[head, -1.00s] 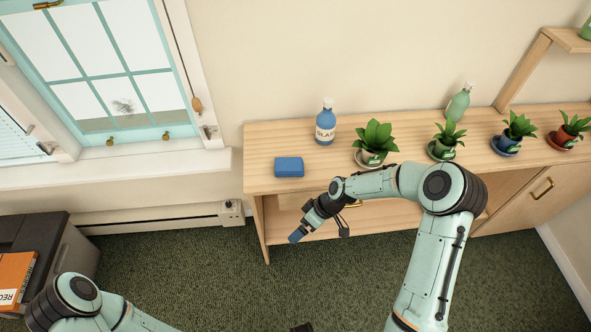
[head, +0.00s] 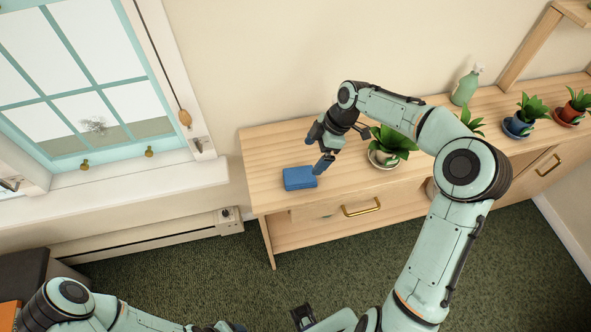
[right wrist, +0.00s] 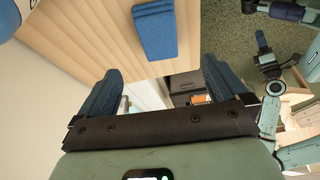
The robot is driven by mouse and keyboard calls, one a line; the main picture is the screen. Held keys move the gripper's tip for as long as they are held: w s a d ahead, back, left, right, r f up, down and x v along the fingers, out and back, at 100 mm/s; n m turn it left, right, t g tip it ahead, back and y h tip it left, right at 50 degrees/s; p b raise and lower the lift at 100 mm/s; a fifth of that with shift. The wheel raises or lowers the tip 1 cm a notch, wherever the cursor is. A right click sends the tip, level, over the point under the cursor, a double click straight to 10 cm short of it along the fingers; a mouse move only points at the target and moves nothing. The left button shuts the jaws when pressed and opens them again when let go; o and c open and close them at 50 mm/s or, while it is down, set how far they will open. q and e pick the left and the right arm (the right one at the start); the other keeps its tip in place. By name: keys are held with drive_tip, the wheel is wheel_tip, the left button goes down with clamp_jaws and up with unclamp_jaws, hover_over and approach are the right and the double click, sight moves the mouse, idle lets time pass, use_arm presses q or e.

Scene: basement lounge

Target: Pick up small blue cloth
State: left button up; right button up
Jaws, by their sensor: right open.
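The small blue cloth (head: 299,178) lies folded flat on the wooden cabinet top, near its left front edge. It also shows in the right wrist view (right wrist: 155,36), beyond the fingertips and between their lines. My right gripper (head: 318,153) is open and empty, just above and to the right of the cloth in the head view, apart from it. Its two blue fingers (right wrist: 160,85) stand wide in the right wrist view. My left gripper (head: 232,327) is only partly seen at the bottom edge, so its jaws cannot be judged.
The wooden cabinet (head: 262,149) holds a potted plant (head: 391,147) right of my gripper, with more pots and a green spray bottle (head: 466,87) farther right. A drawer with a brass handle (head: 361,208) is below. The window sill (head: 130,190) is at left.

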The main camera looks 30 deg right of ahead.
hover_over(300, 174)
drive_tip(key=s+d, duration=0.2)
drive_tip(key=f, duration=0.5)
drive_tip(key=shift+w+a+f, duration=0.2)
drive_tip(key=shift+f, duration=0.05)
drive_tip(key=shift+w+x, duration=0.15)
drive_tip(key=shift+x, duration=1.25)
drive_tip(key=shift+w+x, duration=0.15)
drive_tip(key=shift+x, duration=1.3)
drive_tip(key=shift+d+f, duration=0.1)
drive_tip(key=shift+d, duration=0.05)
drive_tip(key=c, duration=1.1)
